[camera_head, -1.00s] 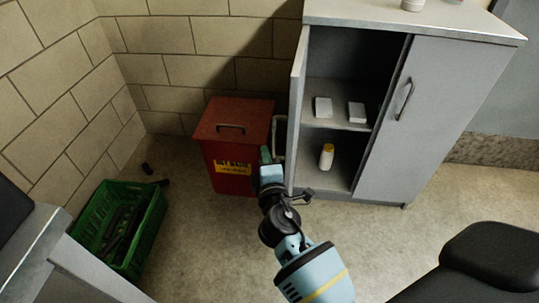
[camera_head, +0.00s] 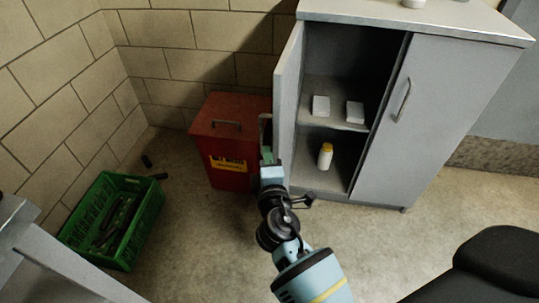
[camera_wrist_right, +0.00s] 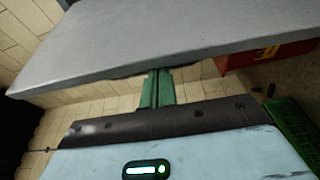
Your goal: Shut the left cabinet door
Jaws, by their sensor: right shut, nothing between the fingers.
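The left cabinet door (camera_head: 287,105) stands wide open on the grey cabinet, swung out toward me, with its inner face showing. Its handle (camera_head: 264,131) is on the outer side, at the left. My right gripper (camera_head: 267,155) is at the outer side of the door near its free edge, just below the handle. Its green fingers (camera_wrist_right: 156,88) are shut and empty. In the right wrist view the door (camera_wrist_right: 165,42) spans the top as a grey panel and hides the fingertips; contact is unclear. My left gripper is not in view.
The right cabinet door (camera_head: 425,125) is closed. White boxes (camera_head: 321,105) and a yellow-capped bottle (camera_head: 325,156) stand on the cabinet shelves. A red bin (camera_head: 228,150) stands left of the open door. A green crate (camera_head: 150,225) is on the floor farther left.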

